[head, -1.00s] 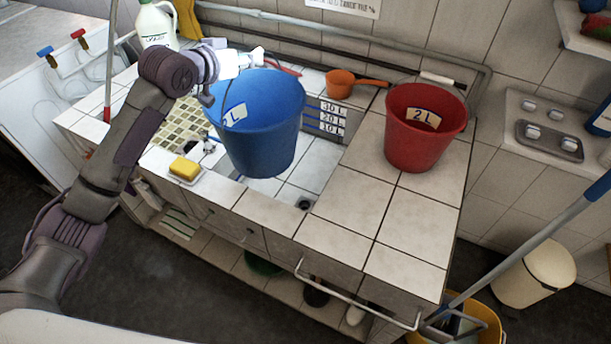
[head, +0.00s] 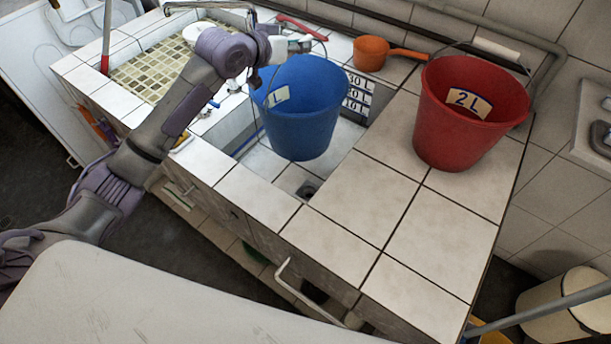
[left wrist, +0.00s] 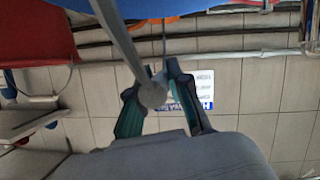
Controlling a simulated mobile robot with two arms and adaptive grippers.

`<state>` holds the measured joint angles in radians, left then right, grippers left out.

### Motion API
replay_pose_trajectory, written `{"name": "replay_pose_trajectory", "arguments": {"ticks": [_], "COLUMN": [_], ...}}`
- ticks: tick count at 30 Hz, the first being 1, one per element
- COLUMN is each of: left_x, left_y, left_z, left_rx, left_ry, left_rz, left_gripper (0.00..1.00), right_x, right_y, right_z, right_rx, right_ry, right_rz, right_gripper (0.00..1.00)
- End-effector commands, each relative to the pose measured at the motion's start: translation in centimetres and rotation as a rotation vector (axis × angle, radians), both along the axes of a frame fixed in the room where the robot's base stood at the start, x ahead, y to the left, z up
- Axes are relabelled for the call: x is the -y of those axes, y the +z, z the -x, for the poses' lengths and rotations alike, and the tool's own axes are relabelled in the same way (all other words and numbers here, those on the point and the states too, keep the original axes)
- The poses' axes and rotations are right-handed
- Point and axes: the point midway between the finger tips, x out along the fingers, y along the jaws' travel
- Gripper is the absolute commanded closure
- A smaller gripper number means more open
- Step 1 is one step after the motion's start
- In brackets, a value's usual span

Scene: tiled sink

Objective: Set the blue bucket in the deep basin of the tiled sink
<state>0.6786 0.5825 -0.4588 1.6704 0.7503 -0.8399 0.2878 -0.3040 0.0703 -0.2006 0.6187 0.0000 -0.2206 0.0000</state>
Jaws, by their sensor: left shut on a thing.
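The blue bucket (head: 303,115) hangs upright in the middle of the head view, over the opening of the deep basin (head: 265,160). Its lower part looks to be within the basin's outline; I cannot tell whether its base touches the floor. My left gripper (head: 302,43) is above the bucket's rim, shut on its handle. In the left wrist view the handle (left wrist: 122,45) runs to my left gripper's fingers (left wrist: 158,90), and the bucket's blue side (left wrist: 165,8) shows at the top edge. The basin's drain (head: 308,190) is visible in front of the bucket. My right gripper is not in view.
A red bucket (head: 470,115) stands on the tiled counter (head: 425,235) to the right. An orange dipper (head: 371,53) lies behind the basin. The shallow mosaic basin (head: 150,72) is at the left. The counter's front right is bare.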

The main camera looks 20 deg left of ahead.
Motion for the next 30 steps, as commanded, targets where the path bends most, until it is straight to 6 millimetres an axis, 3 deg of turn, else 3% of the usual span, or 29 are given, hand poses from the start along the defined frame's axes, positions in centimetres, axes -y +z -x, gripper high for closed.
{"name": "replay_pose_trajectory", "arguments": {"ticks": [1,7,11,18,26,30], "left_x": [0.0,0.0,0.0,0.0,0.0,0.0], "left_y": [-2.6,-5.8,-7.1,-11.2,-13.4,-15.4], "left_z": [0.0,0.0,0.0,0.1,0.1,0.1], "left_rx": [0.004,0.006,0.004,0.002,0.004,0.002], "left_ry": [0.000,0.000,0.000,0.000,0.000,0.000], "left_rz": [0.002,0.001,0.001,0.001,0.001,0.002], "left_gripper": [1.00,1.00,1.00,1.00,1.00,1.00], "right_x": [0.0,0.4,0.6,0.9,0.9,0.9], "right_y": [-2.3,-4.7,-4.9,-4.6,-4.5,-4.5], "right_z": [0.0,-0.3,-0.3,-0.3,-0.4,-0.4], "right_rx": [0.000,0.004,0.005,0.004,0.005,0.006], "right_ry": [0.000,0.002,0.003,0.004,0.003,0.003], "right_rz": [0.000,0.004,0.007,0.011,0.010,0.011], "right_gripper": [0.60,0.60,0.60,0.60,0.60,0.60]}}
